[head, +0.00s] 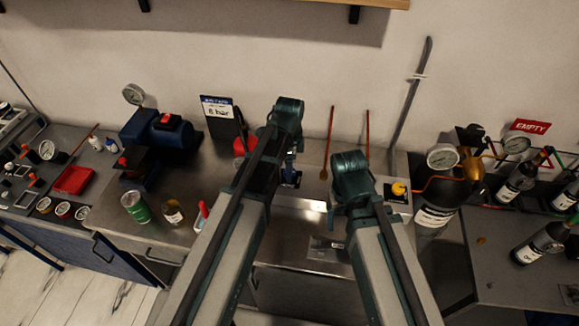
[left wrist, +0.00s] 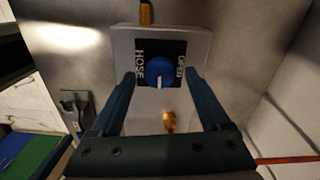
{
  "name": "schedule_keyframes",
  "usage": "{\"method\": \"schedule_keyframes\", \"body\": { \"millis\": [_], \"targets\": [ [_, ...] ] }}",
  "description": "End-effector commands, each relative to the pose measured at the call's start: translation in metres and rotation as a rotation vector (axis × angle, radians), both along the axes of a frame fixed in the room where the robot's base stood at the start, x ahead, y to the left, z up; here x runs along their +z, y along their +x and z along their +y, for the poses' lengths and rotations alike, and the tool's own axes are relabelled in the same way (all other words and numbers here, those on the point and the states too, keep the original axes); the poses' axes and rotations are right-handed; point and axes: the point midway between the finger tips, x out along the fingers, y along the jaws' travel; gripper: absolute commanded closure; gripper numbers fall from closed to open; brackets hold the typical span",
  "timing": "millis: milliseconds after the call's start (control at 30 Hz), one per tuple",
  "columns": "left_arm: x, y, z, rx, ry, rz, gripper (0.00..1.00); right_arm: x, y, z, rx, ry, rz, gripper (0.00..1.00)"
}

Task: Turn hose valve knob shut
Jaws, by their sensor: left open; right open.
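The blue hose valve knob (left wrist: 160,72) sits on a dark label on a pale plate (left wrist: 200,42) in the left wrist view. The lettering reads HOSE on one side; the other side is hard to read. The knob's white pointer mark points down in that view. My left gripper (left wrist: 158,80) is open, with one finger on each side of the knob and visible gaps between. In the head view my left gripper (head: 291,178) is mostly hidden by its arm, and I cannot clearly make out the knob there. My right gripper (head: 334,220) is open and low over the counter, away from the knob.
A brass fitting (left wrist: 169,122) stands below the knob in the left wrist view. A yellow knob (head: 398,188) is right of my right arm. A blue pump (head: 165,132), green can (head: 135,207) and amber jar (head: 173,213) stand left. A labelled tank (head: 437,205) stands right.

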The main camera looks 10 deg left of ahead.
Motion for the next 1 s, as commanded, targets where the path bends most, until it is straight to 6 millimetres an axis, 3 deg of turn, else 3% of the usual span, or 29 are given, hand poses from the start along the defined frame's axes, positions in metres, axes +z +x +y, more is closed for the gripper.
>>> {"method": "schedule_keyframes", "body": {
  "millis": [700, 1000],
  "targets": [
    [0.111, 0.000, 0.000, 0.000, 0.000, 0.000, 0.20, 0.111, 0.000, 0.000, -0.007, 0.002, 0.000, 0.20],
    [0.128, 0.000, 0.000, -0.001, 0.000, 0.000, 0.20, 0.128, 0.000, 0.000, -0.013, 0.003, 0.000, 0.20]
  ]
}}
